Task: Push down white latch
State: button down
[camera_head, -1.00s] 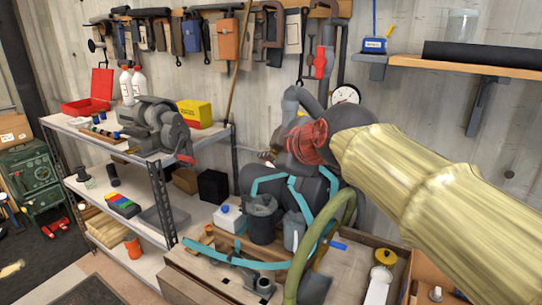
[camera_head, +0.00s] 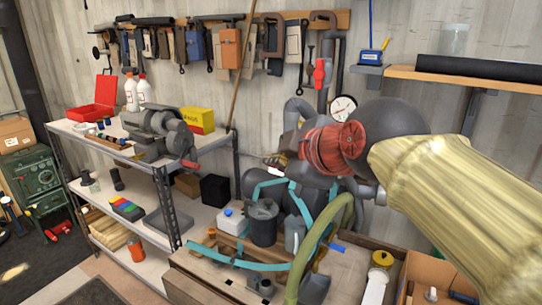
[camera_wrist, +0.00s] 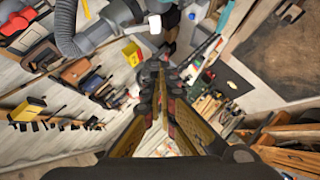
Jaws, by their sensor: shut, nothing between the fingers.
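A small white piece (camera_wrist: 155,23), which looks like the white latch, shows at the top of the wrist view, beside the end of a grey pipe (camera_wrist: 72,38). My gripper (camera_wrist: 153,70) is shut and empty. Its fingertips lie below the white piece in that picture, with a visible gap between them. In the head view the gripper (camera_head: 272,160) is small and partly hidden by my wrist, to the left of the red joint. A small white spot (camera_head: 291,186) below it may be the latch; I cannot tell for sure.
A dark lidded pot (camera_head: 263,222) and teal tubing stand on the wooden bench below. A metal shelf (camera_head: 170,205) with a machine, bottles and a yellow box is at left. A wall shelf (camera_head: 440,72) is at upper right. Tools hang along the back wall.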

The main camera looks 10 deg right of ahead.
jog(key=shift+v, duration=0.85)
jog(key=shift+f, duration=0.1)
